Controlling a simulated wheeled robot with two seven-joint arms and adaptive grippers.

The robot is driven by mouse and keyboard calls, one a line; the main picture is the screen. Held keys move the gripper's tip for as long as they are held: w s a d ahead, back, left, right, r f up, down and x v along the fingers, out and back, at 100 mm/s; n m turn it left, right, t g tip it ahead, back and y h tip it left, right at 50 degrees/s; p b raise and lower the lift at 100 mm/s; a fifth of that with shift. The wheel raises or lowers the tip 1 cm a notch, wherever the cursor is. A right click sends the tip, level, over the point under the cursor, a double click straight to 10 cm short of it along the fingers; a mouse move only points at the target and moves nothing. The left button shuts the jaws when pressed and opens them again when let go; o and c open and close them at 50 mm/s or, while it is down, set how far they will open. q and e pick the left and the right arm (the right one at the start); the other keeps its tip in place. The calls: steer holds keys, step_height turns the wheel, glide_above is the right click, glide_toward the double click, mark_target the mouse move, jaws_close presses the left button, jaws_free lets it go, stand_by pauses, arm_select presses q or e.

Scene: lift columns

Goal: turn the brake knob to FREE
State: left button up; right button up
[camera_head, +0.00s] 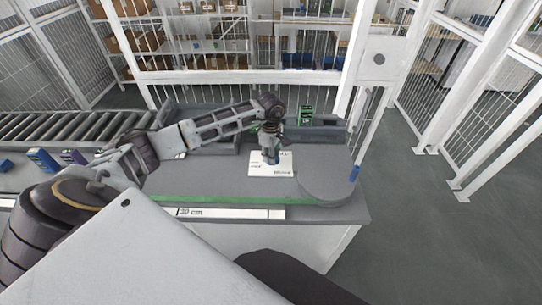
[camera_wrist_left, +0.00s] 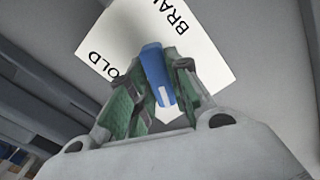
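The brake knob (camera_wrist_left: 154,65) is a blue bar with a white mark at one end, standing on a white label plate (camera_wrist_left: 215,45). The plate shows parts of words, "BRA" and "OLD"; the word FREE is not readable. My left gripper (camera_wrist_left: 158,78) has its green-padded fingers on both sides of the knob, seemingly closed against it. In the head view the left gripper (camera_head: 270,155) points down over the white plate (camera_head: 262,170) and hides the knob. The white mark points toward the gripper's palm in the wrist view. My right gripper is not in view.
The plate lies on a grey bench (camera_head: 220,180) with a green-and-white front strip (camera_head: 230,212). A roller conveyor (camera_head: 60,124) is at the left.

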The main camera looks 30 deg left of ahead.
arm_select(q)
jaws_close()
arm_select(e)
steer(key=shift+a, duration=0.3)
